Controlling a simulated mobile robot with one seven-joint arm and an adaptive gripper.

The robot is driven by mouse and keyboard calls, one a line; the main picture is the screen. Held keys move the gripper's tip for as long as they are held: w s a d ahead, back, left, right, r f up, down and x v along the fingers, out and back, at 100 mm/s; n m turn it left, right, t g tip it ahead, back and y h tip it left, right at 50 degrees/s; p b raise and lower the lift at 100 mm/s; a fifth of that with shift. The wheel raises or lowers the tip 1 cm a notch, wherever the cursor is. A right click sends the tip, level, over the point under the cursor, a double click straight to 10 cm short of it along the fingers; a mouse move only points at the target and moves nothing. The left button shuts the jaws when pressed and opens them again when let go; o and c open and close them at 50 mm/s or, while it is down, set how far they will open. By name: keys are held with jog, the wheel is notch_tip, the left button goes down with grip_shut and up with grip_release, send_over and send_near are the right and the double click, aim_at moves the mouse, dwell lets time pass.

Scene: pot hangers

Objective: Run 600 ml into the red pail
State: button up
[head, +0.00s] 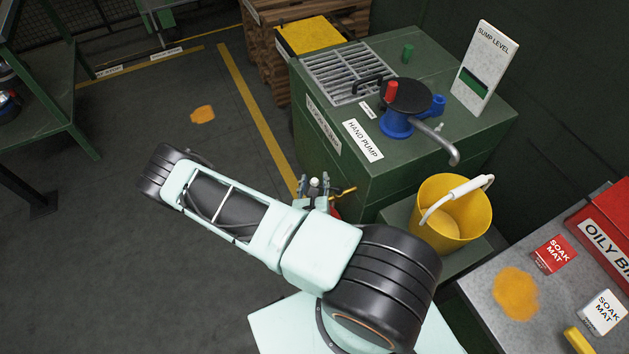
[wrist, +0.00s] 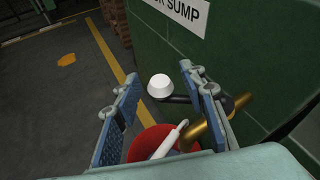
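The red pail (wrist: 145,145) shows in the wrist view below my fingers, with a white handle grip (wrist: 170,142) across it. In the head view only a red sliver (head: 336,213) shows beside my gripper. A brass pipe (wrist: 212,130) rises at its right, and a black lever (wrist: 178,99) with a white knob (wrist: 158,86) extends from it. My gripper (wrist: 160,74) is open, its fingers on either side of the knob; contact cannot be told. The head view shows my gripper (head: 314,189) low beside the green cabinet (head: 395,185).
The blue hand pump (head: 397,122) stands on the cabinet, its spout over a yellow pail (head: 452,225). A sump level board (head: 485,68) with a green window stands behind. A grey bench (head: 500,325) is at lower right.

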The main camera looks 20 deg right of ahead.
jog(key=v, duration=0.7)
jog(key=shift+s, duration=0.25)
jog(key=shift+r, duration=0.1)
